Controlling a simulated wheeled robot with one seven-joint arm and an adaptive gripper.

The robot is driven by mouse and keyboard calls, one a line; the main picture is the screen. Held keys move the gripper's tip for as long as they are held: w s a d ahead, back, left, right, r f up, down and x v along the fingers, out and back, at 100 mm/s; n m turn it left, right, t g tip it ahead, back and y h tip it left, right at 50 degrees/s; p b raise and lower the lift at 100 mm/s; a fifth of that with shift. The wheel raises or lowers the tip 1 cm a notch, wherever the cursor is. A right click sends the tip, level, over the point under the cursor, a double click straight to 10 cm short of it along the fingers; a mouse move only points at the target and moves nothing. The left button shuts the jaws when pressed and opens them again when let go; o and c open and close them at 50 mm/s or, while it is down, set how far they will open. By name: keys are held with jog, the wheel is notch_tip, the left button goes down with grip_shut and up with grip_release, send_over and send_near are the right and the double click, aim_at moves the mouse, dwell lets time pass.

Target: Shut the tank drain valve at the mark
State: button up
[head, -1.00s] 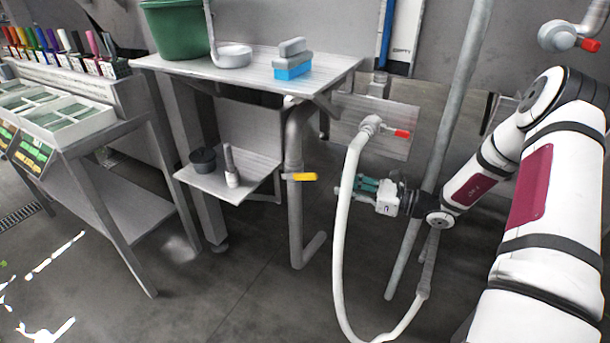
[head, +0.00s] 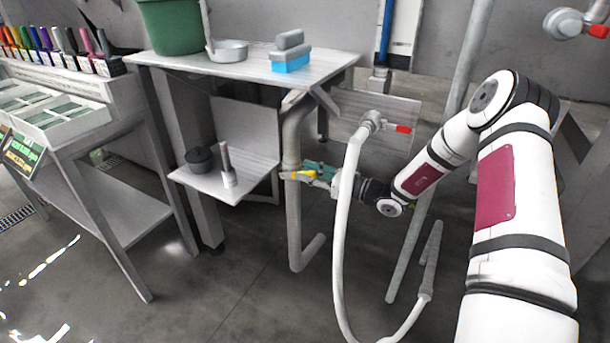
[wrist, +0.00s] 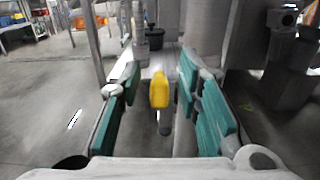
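The yellow drain valve handle (head: 304,175) sticks out sideways from the grey drain pipe (head: 293,215) under the tank table. In the wrist view the yellow handle (wrist: 159,90) lies between the two green fingers of my gripper (wrist: 160,105), with a gap on both sides. My gripper (head: 312,171) is open around the handle in the head view, coming from the right past the white hose. I cannot make out any mark on the valve.
A white hose (head: 343,240) hangs close to my wrist from a tap with a red handle (head: 403,129). A low shelf (head: 205,181) with a dark pot (head: 199,159) and a grey bottle (head: 228,170) stands left of the pipe. A sloping grey pole (head: 408,255) stands to the right.

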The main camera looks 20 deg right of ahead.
jog(key=shift+w+a, duration=0.4)
grip_shut()
jog(key=shift+s+d+f+t+y+b, duration=0.15)
jog(key=shift+f+t+y+b, duration=0.45)
jog(key=shift+f+b, duration=0.45)
jog(key=t+y+b, duration=0.1)
jog(key=f+b, duration=0.1)
jog(key=b, duration=0.1)
jog(key=shift+s+d+t+y, duration=0.15)
jog(key=shift+s+t+y, duration=0.05)
jog(key=shift+t+y, duration=0.2)
